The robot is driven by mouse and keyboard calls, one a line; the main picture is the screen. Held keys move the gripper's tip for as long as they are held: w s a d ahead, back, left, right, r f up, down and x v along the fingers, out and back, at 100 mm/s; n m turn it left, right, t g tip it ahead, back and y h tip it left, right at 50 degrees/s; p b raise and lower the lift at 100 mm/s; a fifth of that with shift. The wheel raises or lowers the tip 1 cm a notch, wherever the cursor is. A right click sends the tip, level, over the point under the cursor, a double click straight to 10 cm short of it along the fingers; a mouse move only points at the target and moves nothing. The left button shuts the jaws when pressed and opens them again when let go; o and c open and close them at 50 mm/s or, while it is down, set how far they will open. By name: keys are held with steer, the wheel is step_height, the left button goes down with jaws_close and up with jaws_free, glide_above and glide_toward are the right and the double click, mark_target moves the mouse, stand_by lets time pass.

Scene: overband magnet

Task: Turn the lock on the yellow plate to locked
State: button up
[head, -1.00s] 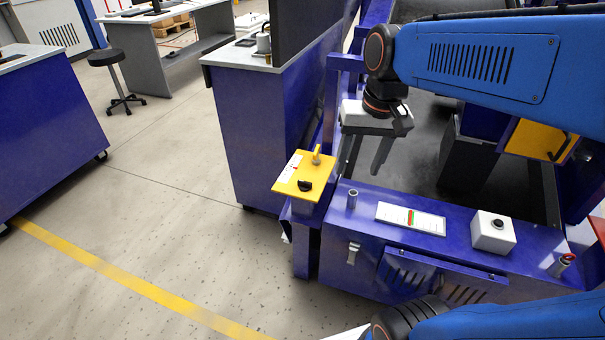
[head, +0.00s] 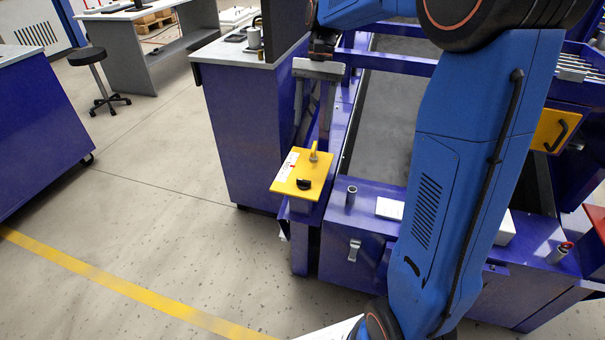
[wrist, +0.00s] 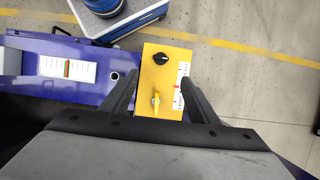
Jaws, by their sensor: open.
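The yellow plate (head: 296,184) sits at the left end of the blue machine frame. It carries a black knob (head: 304,183), an upright yellow lever-like piece (head: 313,152) and a white label strip (head: 287,167) with a red mark. In the wrist view the plate (wrist: 165,95) lies between the fingers, with the black knob (wrist: 160,58) at its far end and the yellow piece (wrist: 155,103) nearer. My gripper (head: 314,118) is open and empty, pointing down above and just behind the plate. The label's small words cannot be read for certain.
A grey post (head: 351,196), a white card (head: 390,208) and a red-topped button (head: 562,250) are on the blue machine top right of the plate. A blue cabinet (head: 240,130) stands close behind left. Open floor lies to the left.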

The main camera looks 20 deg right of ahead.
mark_target(304, 180)
steer(key=x, duration=1.7)
steer(key=shift+w+a+f, duration=0.1)
steer(key=shift+w+f, duration=0.05)
steer(key=shift+f, duration=0.1)
steer(key=c, duration=1.1)
steer(key=shift+o, duration=0.2)
